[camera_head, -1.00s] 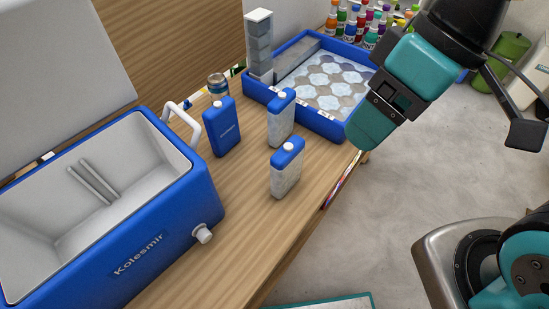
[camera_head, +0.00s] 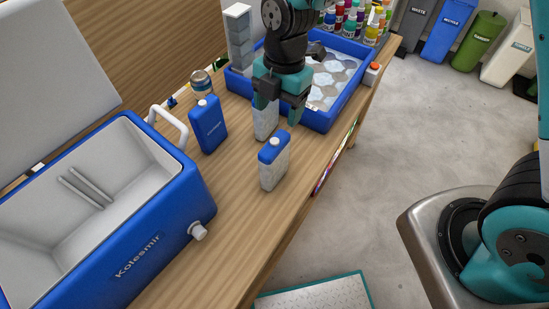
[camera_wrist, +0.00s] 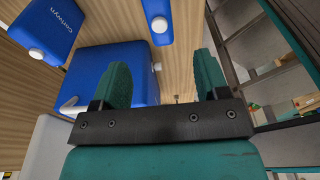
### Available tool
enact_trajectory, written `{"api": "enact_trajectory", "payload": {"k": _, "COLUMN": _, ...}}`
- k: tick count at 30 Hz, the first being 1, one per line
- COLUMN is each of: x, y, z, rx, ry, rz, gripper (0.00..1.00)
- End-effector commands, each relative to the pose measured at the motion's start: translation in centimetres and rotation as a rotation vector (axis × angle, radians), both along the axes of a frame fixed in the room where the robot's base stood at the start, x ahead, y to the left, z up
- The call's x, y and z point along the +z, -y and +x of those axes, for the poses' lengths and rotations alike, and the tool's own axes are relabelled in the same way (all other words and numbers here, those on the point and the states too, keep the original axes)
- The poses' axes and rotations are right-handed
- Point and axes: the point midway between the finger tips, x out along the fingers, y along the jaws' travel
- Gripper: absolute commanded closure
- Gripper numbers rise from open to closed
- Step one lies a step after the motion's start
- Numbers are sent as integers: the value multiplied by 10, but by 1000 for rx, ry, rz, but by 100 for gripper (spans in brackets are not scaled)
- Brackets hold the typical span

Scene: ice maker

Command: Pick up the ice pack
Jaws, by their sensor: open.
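Three upright ice packs stand on the wooden table: an all-blue one (camera_head: 208,124), a blue-topped, pale-bodied one in front (camera_head: 273,162), and a similar one behind it (camera_head: 264,122). My gripper (camera_head: 280,108) is open and points down in front of the rear pale pack, hiding its top. Nothing shows held between the fingers. In the wrist view, my gripper (camera_wrist: 163,78) has its fingers apart. A blue pack top with white cap (camera_wrist: 158,14) is cut off at the upper edge; which pale pack it is, I cannot tell.
A blue cooler with its lid open (camera_head: 180,215) stands at the left. Behind my gripper is a blue tray (camera_head: 325,122) of pale hexagonal pieces. A can (camera_head: 201,84) stands behind the blue pack. Table between cooler and front pack is clear.

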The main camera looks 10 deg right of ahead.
Motion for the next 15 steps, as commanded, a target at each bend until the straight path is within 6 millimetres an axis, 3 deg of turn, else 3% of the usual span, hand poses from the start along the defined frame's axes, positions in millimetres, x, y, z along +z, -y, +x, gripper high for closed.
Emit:
{"api": "enact_trajectory", "payload": {"k": 7, "x": -51, "y": -5, "z": -7, "rx": 0, "ry": -5, "rz": -2, "gripper": 32}}
{"api": "enact_trajectory", "payload": {"k": 15, "x": -75, "y": -8, "z": -8, "rx": -2, "ry": 0, "rz": 0, "gripper": 32}}
